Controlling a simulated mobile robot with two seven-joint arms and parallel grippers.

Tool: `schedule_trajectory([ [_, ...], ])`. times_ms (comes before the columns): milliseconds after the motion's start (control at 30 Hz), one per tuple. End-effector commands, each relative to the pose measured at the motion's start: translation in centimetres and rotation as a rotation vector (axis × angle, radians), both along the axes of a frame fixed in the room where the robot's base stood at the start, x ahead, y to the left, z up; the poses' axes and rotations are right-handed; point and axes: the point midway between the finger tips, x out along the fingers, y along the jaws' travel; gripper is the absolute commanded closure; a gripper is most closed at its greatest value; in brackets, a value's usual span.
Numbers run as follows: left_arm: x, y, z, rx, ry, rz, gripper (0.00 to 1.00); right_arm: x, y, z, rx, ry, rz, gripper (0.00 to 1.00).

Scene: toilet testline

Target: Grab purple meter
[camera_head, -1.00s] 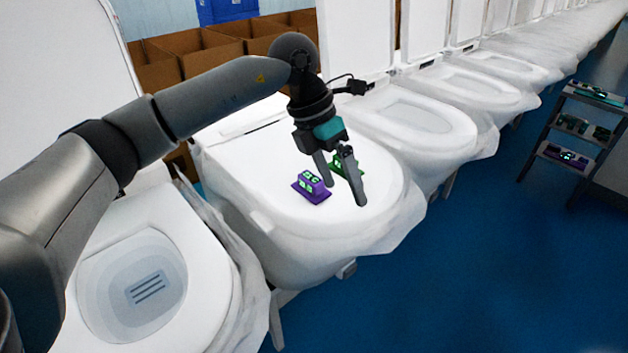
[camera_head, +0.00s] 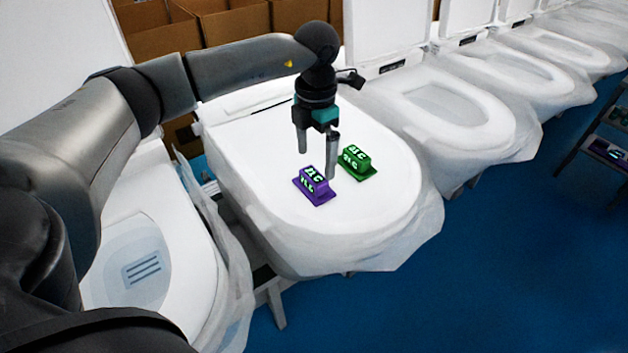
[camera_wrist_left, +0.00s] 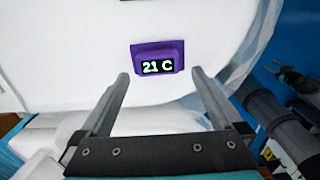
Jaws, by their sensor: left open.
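The purple meter (camera_head: 314,187) sits on the closed white toilet lid (camera_head: 262,205). In the left wrist view the purple meter (camera_wrist_left: 157,62) reads "21 C" and lies just beyond the fingertips, roughly centred between them. My left gripper (camera_head: 317,166) is open and empty, pointing down over the lid close behind the purple meter. Its two fingers also show in the left wrist view (camera_wrist_left: 160,76). A green meter (camera_head: 356,162) stands on the same lid, to the right of the purple one. What shows at the far right of the left wrist view may be my right gripper (camera_wrist_left: 277,77); its jaws are unclear.
An open toilet (camera_head: 150,262) stands at the left, and a row of wrapped toilets (camera_head: 450,103) runs off to the right. Cardboard boxes (camera_head: 165,40) are behind. A shelf rack (camera_head: 603,140) stands at the right edge. The blue floor (camera_head: 480,270) is clear.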

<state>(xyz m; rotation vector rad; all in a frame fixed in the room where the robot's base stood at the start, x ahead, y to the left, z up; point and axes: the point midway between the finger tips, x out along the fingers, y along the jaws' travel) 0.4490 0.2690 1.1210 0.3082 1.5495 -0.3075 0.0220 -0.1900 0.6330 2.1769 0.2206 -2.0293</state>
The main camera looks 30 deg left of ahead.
Motion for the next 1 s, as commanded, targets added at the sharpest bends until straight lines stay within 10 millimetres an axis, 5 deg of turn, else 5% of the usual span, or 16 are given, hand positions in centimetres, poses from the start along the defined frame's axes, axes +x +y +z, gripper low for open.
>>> schedule_trajectory([
  [200, -0.1, 0.1, -1.5, 0.000, 0.001, 0.000, 0.00, 1.8, 0.2, 0.3, 0.003, -0.030, 0.000, 0.50],
  [500, -0.2, 0.5, -5.7, 0.000, 0.002, 0.001, 0.00, 1.8, 0.2, 1.0, 0.004, -0.031, 0.000, 0.50],
  [800, -0.1, 0.4, -6.3, -0.001, 0.000, 0.000, 0.00, 1.4, 0.2, 1.0, 0.003, -0.024, 0.000, 0.50],
  [1000, -0.1, 0.4, -6.3, -0.001, 0.000, 0.000, 0.20, 1.2, 0.2, 0.9, 0.004, -0.021, -0.001, 0.50],
])
